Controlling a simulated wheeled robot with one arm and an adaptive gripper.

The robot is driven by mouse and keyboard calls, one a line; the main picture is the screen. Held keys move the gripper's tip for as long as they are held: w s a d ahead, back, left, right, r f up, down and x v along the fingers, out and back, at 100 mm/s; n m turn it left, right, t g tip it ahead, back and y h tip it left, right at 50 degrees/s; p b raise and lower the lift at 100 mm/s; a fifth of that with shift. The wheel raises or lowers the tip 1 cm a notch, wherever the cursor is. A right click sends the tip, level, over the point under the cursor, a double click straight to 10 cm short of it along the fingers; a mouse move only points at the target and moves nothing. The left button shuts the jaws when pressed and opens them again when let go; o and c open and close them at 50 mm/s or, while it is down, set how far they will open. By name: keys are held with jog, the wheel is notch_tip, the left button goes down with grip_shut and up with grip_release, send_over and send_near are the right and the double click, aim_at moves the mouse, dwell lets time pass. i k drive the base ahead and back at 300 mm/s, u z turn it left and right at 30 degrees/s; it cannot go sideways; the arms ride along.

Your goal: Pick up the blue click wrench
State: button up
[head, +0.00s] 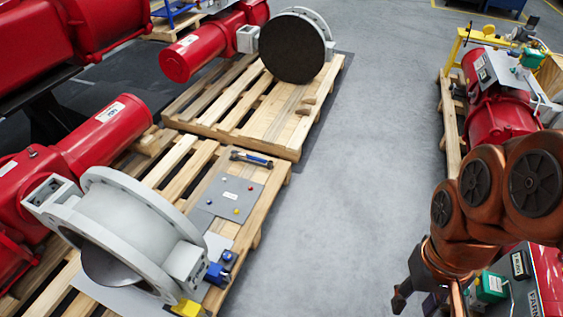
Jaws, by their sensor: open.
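The blue click wrench (258,160) lies on the pallet at the picture's centre left, just beyond a grey plate. It is a short bar, blue at the right end and dark at the left. My gripper (401,296) is at the lower right, over the grey floor and well apart from the wrench. It is open and points down; its lower part is partly hidden by the arm.
The grey plate (230,197) with small coloured knobs lies on the near pallet (272,190). A white flanged valve (140,225) with a red actuator (105,135) stands left of it. Another pallet (320,100) is behind. The grey floor (370,150) between is clear.

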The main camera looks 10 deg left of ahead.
aim_at(235, 153)
jog(key=z, duration=0.25)
jog(key=i, duration=0.9)
jog(key=u, duration=0.3)
jog(key=i, duration=1.1)
jog(key=u, duration=1.5)
jog(key=i, duration=0.55)
jog(key=u, duration=0.6)
